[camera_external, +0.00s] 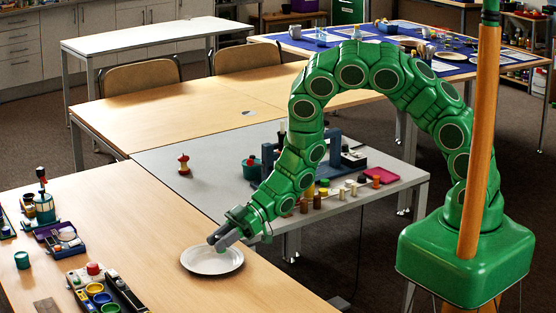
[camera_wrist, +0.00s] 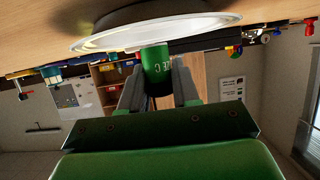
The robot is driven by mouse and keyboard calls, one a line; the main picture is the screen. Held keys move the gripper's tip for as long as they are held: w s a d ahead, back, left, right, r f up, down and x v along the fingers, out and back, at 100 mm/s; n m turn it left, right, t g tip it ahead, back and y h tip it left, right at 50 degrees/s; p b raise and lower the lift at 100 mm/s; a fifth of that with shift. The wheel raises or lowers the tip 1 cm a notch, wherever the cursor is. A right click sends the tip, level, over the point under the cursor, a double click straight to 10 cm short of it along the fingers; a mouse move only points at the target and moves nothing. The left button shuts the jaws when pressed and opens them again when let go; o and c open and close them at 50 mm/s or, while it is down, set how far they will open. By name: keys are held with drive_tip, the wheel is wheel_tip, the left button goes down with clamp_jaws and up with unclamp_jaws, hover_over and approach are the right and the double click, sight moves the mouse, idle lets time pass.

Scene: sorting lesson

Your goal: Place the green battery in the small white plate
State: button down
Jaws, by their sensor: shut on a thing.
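The small white plate (camera_external: 212,265) lies on the near wooden table in the external view. It also fills the top of the wrist view (camera_wrist: 160,32). My gripper (camera_external: 222,238) is over the plate's far side. In the wrist view the two grey fingers of my gripper (camera_wrist: 157,82) are closed on the green battery (camera_wrist: 157,68), which has light lettering on its side. The battery's end is at the plate's edge in that view; I cannot tell whether it touches. In the external view the battery is mostly hidden by the fingers.
A tray of coloured cups (camera_external: 100,292) and a purple box (camera_external: 62,238) stand left on the wooden table. The grey table (camera_external: 215,190) behind holds an apple core (camera_external: 184,164), a blue rack (camera_external: 330,150) and several small bottles. The wood around the plate is clear.

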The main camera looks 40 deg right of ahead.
drive_tip(key=shift+f, duration=1.05)
drive_tip(key=shift+f, duration=0.1)
drive_tip(key=c, duration=0.8)
unclamp_jaws()
drive_tip(key=shift+d+r, duration=0.2)
drive_tip(key=shift+d, duration=0.05)
drive_tip(key=v, duration=1.1)
drive_tip(key=shift+d, duration=0.25)
